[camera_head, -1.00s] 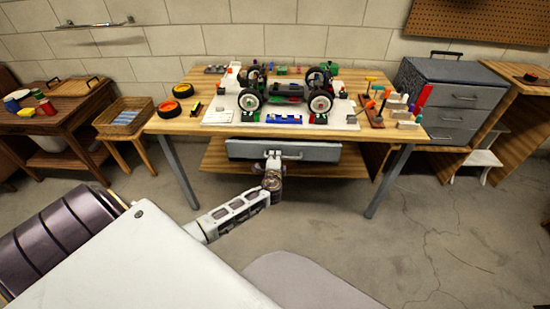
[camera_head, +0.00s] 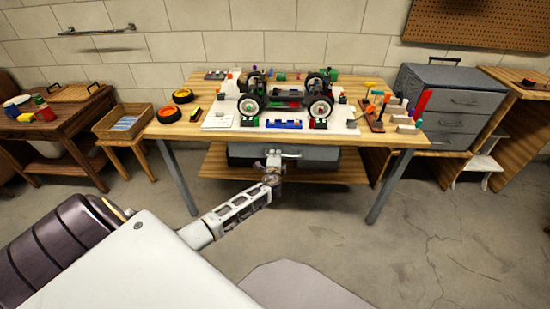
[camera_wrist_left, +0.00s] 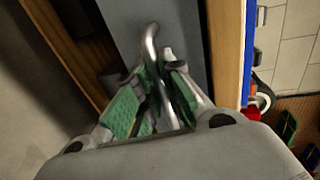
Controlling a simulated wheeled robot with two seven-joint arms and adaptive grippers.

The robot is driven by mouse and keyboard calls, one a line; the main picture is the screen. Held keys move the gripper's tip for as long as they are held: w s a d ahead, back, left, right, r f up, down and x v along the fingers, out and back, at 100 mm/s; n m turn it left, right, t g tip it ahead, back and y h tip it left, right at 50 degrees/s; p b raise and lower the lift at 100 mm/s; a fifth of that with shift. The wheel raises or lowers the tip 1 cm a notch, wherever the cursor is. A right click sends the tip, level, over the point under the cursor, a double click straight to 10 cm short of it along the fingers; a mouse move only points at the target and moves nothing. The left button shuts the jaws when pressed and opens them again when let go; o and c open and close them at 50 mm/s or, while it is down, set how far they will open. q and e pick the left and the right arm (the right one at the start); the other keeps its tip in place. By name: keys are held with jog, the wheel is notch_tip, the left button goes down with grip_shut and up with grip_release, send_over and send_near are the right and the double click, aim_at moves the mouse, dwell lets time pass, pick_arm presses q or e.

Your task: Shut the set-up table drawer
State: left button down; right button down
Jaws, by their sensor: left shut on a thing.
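The set-up table (camera_head: 180,128) has a grey drawer (camera_head: 320,157) under its top. The drawer's front sits close beneath the table's front edge; no open inside shows. Its silver bar handle (camera_head: 293,154) also shows in the left wrist view (camera_wrist_left: 150,42). My left gripper (camera_head: 273,158) is at the handle's left part. In the left wrist view, its green-padded fingers (camera_wrist_left: 155,98) are shut around the bar, with the grey drawer front (camera_wrist_left: 192,35) behind. The fingers hide part of the handle. My right gripper is not in view.
An RC car (camera_head: 285,98) stands on a white board on the table, among small parts and several tools (camera_head: 378,105). A wooden shelf (camera_head: 215,165) lies below the drawer. A grey drawer cabinet (camera_head: 450,100) stands at right. The floor in front is clear.

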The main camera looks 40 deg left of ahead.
pick_arm(q)
jog(key=shift+w+a+r, duration=0.1)
jog(key=shift+r, duration=0.05)
jog(key=c, duration=1.5)
grip_release()
jog(key=shift+w, duration=0.15)
jog(key=shift+c, duration=0.2)
jog(key=v, duration=1.2)
jog(key=shift+f, duration=0.25)
